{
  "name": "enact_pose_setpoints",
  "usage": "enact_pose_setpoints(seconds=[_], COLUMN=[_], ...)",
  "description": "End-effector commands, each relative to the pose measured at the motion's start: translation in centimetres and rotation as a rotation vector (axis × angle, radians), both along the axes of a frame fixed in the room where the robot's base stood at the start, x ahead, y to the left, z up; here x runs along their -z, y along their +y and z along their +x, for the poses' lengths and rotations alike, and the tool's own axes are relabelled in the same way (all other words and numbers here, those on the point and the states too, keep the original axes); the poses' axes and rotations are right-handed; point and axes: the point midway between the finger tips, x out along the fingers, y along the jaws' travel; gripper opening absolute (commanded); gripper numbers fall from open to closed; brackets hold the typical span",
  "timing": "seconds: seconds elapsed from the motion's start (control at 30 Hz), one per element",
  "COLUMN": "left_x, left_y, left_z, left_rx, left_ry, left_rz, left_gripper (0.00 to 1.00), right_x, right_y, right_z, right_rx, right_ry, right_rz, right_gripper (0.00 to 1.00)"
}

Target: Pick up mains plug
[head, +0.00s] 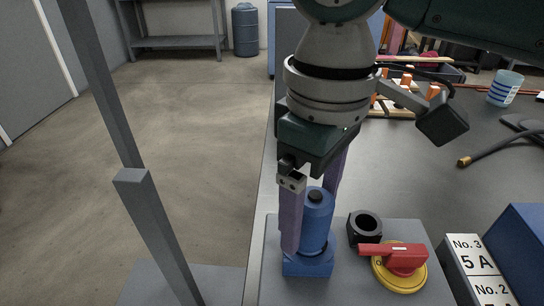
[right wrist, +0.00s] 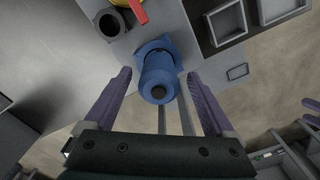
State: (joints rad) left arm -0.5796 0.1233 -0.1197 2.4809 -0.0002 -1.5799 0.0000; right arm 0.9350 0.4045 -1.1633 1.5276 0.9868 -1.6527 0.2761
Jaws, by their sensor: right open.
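The mains plug (head: 317,222) is a blue cylinder with a dark round top. It stands upright at a blue square base (head: 308,265) on a grey panel (head: 345,285); whether it is seated in the base is hard to tell. My right gripper (head: 311,232) points down over it, open, with one purple finger on each side. In the right wrist view the plug (right wrist: 158,78) lies between the two fingertips of the gripper (right wrist: 157,76), with a visible gap on both sides. In the head view, the far finger is partly hidden behind the plug. My left gripper is not in view.
Close right of the plug are a black ring (head: 365,229) and a red rotary switch (head: 401,260) on a yellow disc. Further right are a numbered label block (head: 473,268) and a blue box (head: 520,245). A striped cup (head: 505,89) and a brass-tipped cable (head: 490,148) lie further back.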

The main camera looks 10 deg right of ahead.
Motion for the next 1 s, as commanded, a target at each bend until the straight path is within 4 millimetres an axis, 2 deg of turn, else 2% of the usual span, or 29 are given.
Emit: enact_pose_setpoints(seconds=[0.03,0.13,0.43,1.0], left_x=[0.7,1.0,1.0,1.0], left_y=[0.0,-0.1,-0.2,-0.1], left_z=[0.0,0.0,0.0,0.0], left_rx=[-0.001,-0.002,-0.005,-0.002], left_ry=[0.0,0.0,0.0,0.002], left_rz=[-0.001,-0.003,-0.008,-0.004], left_gripper=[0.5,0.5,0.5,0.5], right_x=[1.2,2.4,2.8,2.8], right_y=[-0.3,-0.2,-0.2,-0.2], right_z=[0.0,0.0,0.1,0.1], right_rx=[0.002,0.0,-0.001,-0.001], right_ry=[0.002,0.0,-0.002,-0.002], right_rz=[-0.003,-0.001,0.001,0.001], right_gripper=[0.89,0.89,0.89,0.26])
